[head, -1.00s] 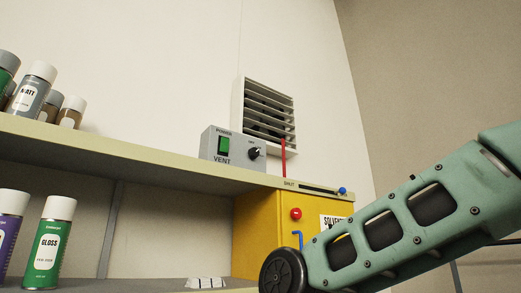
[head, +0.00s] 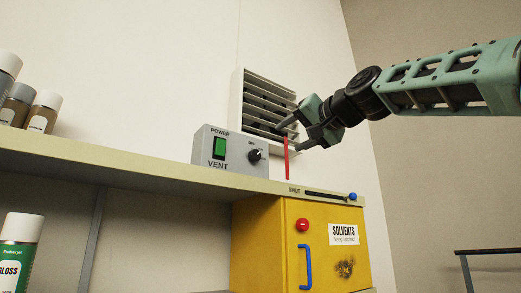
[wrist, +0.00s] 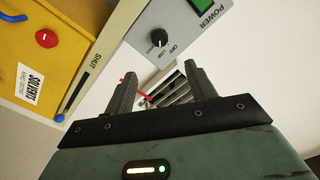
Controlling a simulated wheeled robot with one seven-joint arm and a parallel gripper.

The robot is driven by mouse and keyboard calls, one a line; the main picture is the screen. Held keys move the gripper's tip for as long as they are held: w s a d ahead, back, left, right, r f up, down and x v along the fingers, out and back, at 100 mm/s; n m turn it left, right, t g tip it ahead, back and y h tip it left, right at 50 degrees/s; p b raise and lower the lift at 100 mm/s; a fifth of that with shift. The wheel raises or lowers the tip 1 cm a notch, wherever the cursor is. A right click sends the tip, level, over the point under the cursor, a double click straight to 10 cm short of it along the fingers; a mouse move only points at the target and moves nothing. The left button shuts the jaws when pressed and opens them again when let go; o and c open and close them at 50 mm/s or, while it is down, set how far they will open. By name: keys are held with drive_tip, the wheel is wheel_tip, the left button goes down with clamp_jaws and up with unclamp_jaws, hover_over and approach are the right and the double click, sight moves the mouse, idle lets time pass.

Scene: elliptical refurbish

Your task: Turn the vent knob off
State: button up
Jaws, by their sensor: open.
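The grey vent box (head: 208,165) stands on the shelf, with a green power switch (head: 219,147) and a black vent knob (head: 254,155) on its front. In the wrist view the knob (wrist: 159,38) shows beyond my fingertips, with small labels beside it; its pointer setting is too small to read surely. My gripper (head: 287,138) is open and empty, up and to the right of the knob in the head view, in front of the louvred grille (head: 265,105). In the wrist view its fingers (wrist: 160,72) point toward the box, apart from the knob.
The shelf (head: 120,170) has a slot with a blue slider knob (head: 352,196). Below is a yellow solvents cabinet (head: 270,240). Spray cans (head: 44,112) stand at the left.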

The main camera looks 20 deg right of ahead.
sight(257, 154)
drive_tip(key=p+x, duration=0.6)
drive_tip(key=x, duration=0.7)
drive_tip(key=shift+r+p, duration=0.1)
drive_tip(key=shift+p, duration=0.3)
drive_tip(key=shift+w+a+f, duration=0.2)
drive_tip(key=shift+w+a, duration=0.05)
drive_tip(key=shift+w, duration=0.35)
drive_tip(key=c, duration=1)
